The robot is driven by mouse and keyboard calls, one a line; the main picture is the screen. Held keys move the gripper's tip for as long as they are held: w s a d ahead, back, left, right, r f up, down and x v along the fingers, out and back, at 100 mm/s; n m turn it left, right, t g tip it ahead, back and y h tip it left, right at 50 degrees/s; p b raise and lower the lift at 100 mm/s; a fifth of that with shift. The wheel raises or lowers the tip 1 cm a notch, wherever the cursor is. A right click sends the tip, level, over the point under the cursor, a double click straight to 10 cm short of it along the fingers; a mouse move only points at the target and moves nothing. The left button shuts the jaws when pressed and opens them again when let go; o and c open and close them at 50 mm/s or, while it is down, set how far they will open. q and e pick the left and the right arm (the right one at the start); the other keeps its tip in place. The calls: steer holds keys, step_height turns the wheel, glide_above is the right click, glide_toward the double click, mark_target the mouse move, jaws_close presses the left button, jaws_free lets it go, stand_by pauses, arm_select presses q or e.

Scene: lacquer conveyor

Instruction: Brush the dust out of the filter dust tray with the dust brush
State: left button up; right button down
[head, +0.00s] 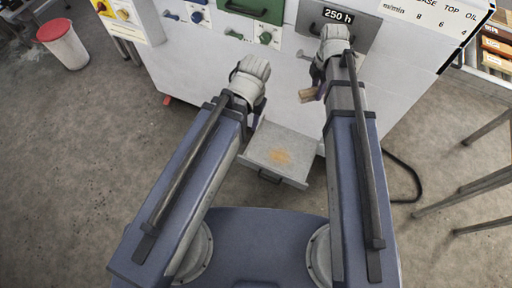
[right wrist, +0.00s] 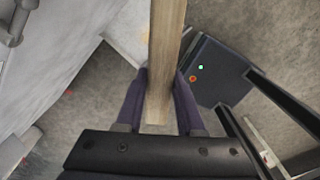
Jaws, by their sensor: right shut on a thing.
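The filter dust tray (head: 297,168) is a pale drawer pulled out low from the machine's front, with a patch of orange-brown dust (head: 280,156) on its floor. My right gripper (head: 318,92) is up to the right of the tray and apart from it. It is shut on the dust brush (head: 307,95), whose wooden handle (right wrist: 166,55) runs between the two fingers in the right wrist view. The bristles are not clear in either view. My left gripper (head: 257,108) is near the tray's left back corner, mostly hidden by its own wrist, so its jaw opening does not show.
The white machine front (head: 285,85) with knobs and dark panels stands behind the tray. A red-lidded bin (head: 64,46) stands at far left. A black cable (head: 408,175) lies on the floor at right, near metal stand legs (head: 470,192).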

steer(key=a+f+m+b, duration=0.2)
steer(key=a+f+b, duration=0.2)
steer(key=f+b, duration=1.3)
steer(key=w+a+f+m+b, duration=0.1)
steer(key=a+f+m+b, duration=0.2)
steer(key=f+b, duration=1.4)
steer(key=w+a+f+m+b, duration=0.1)
steer(key=a+f+m+b, duration=0.2)
steer(key=f+b, duration=1.4)
steer(key=a, duration=0.3)
steer(key=shift+w+f, duration=0.25)
steer(key=shift+f, duration=0.05)
steer(key=shift+f, duration=0.1)
